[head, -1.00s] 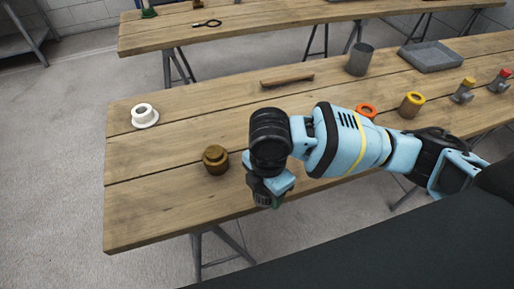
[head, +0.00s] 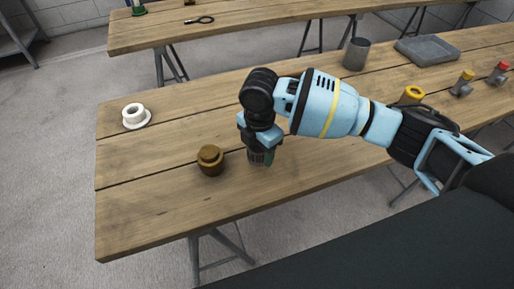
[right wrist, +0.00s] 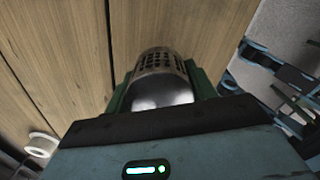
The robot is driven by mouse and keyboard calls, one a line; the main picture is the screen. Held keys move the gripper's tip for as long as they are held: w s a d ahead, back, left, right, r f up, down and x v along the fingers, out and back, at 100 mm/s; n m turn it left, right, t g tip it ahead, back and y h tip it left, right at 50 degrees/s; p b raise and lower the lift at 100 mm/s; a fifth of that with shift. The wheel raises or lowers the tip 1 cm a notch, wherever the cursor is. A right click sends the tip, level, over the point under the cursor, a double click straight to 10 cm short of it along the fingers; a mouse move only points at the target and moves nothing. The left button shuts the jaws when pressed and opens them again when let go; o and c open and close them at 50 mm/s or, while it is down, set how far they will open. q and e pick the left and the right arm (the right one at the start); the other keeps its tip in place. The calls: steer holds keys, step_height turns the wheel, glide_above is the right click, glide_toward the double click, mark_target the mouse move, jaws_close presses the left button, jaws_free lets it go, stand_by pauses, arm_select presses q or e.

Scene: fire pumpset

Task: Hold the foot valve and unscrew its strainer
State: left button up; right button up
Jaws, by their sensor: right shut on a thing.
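My right gripper (head: 261,139) is shut on a grey metal strainer (right wrist: 162,78), a cylinder pierced with slots. In the right wrist view it sits between the green finger pads. In the head view its slotted end (head: 261,157) points down beneath the gripper, over the near table; whether it touches the wood is unclear. A brown brass-coloured fitting (head: 210,162) with a round top stands upright on the table just left of the gripper, apart from it. Whether this is the foot valve's body is unclear. My left gripper does not show in the head view.
A white flanged piece (head: 135,116) stands at the table's left end. The front-left wood is clear.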

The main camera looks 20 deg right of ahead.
steer(key=shift+w+d+f, duration=0.15)
steer(key=shift+w+d, duration=0.05)
steer(key=shift+w, duration=0.9)
steer(key=shift+w+d, duration=0.1)
steer(key=shift+w, duration=0.3)
steer(key=shift+w+f, duration=0.15)
steer(key=shift+w, duration=0.1)
steer(key=shift+f, duration=1.6)
steer(key=shift+f, duration=0.1)
steer(key=o, duration=1.1)
